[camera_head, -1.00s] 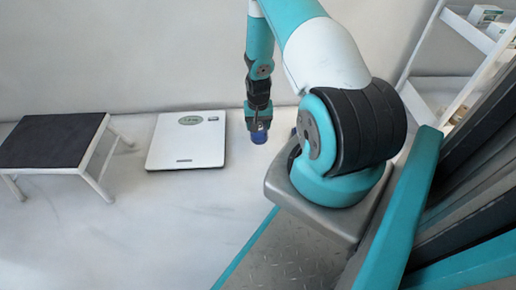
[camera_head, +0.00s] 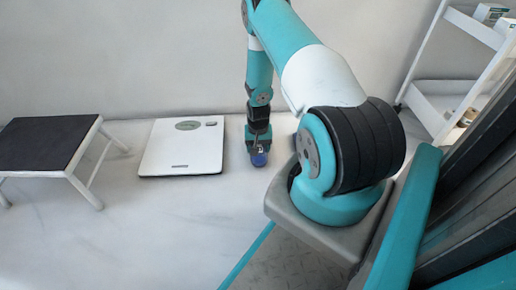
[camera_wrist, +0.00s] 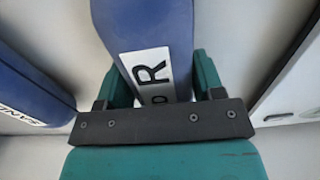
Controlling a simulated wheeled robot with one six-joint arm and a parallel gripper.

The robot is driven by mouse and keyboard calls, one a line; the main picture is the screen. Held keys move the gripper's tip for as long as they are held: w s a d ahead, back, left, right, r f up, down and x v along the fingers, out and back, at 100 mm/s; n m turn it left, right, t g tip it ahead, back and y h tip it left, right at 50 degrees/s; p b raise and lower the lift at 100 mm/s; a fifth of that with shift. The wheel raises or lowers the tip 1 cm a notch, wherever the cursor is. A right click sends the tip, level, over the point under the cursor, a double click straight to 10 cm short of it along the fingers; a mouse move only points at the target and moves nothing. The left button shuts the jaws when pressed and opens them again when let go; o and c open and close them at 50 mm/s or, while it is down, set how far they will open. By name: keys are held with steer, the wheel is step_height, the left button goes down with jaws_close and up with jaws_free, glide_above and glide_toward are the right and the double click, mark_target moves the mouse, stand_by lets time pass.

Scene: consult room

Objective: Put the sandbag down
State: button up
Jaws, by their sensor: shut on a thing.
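The blue sandbag (camera_wrist: 150,45), with a white label showing an R, is held between the jaws of my gripper (camera_wrist: 155,92) in the wrist view. In the head view my gripper (camera_head: 258,148) points down, shut on the sandbag (camera_head: 259,158), of which only a small blue part shows at the tip. It is low, near the pale floor just right of the scale; I cannot tell whether the bag touches the floor. A second blue sandbag (camera_wrist: 32,85) with white lettering lies at the left in the wrist view, apart from the held one.
A white scale (camera_head: 183,150) lies on the floor left of my gripper. A step stool with a dark top (camera_head: 45,145) stands further left. A white shelf trolley (camera_head: 465,60) is at the right by the wall. Floor in front of the scale is clear.

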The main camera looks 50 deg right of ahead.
steer(key=shift+f, duration=0.15)
steer(key=o, duration=1.6)
step_height(320, 180, up, 12)
steer(key=p, duration=0.8)
steer(key=shift+r+p, duration=0.25)
steer(key=shift+p, duration=0.05)
